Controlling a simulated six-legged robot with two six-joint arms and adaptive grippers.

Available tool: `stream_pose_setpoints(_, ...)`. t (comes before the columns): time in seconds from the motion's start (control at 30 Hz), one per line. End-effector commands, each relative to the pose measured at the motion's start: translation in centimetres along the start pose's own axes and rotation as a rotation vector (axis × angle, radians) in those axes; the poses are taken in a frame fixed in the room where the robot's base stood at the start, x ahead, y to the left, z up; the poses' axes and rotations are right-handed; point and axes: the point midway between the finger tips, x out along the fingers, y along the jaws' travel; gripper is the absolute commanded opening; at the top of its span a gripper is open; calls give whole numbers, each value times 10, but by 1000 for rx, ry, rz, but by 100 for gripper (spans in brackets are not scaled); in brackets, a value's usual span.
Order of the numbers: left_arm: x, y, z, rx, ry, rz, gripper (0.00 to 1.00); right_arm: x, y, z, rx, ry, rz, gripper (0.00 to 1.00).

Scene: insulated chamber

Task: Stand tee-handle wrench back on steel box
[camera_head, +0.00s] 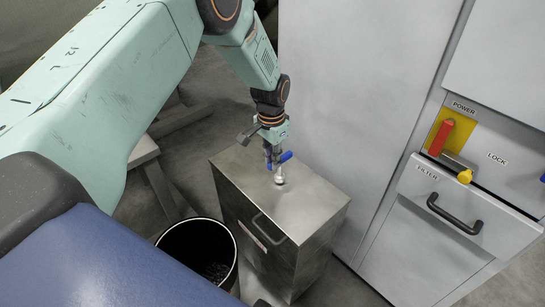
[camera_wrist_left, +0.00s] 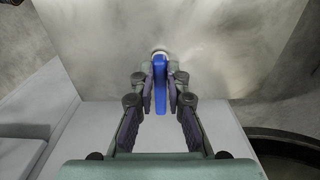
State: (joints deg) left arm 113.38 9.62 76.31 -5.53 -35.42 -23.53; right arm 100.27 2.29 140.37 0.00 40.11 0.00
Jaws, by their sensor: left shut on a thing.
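The tee-handle wrench (camera_head: 286,157) has a blue crossbar handle and a short silver shank pointing down. My left gripper (camera_head: 270,157) is shut on its blue handle, above the top of the steel box (camera_head: 310,205). The shank's lower end appears at or very near the box top; I cannot tell whether it touches. In the left wrist view the blue handle (camera_wrist_left: 160,92) stands between the gripper's fingers (camera_wrist_left: 160,80), with the steel top (camera_wrist_left: 240,50) behind it. My right gripper is not in view.
A black bin (camera_head: 200,222) stands left of the steel box. A tall grey cabinet (camera_head: 345,90) is behind it. At right are a red power lever (camera_head: 440,136), a yellow knob (camera_head: 465,176) and a filter drawer (camera_head: 470,205). The rest of the box top is bare.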

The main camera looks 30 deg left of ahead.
Motion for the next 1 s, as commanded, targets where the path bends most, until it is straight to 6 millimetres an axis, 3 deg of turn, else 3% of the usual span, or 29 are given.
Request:
stream_pose_setpoints(0.83,6,0,0,0,1,0,0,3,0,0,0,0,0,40)
stream_pose_setpoints(0.87,6,0,0,0,1,0,17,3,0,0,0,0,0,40)
stream_pose_setpoints(1.0,6,0,0,0,1,0,29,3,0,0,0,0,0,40)
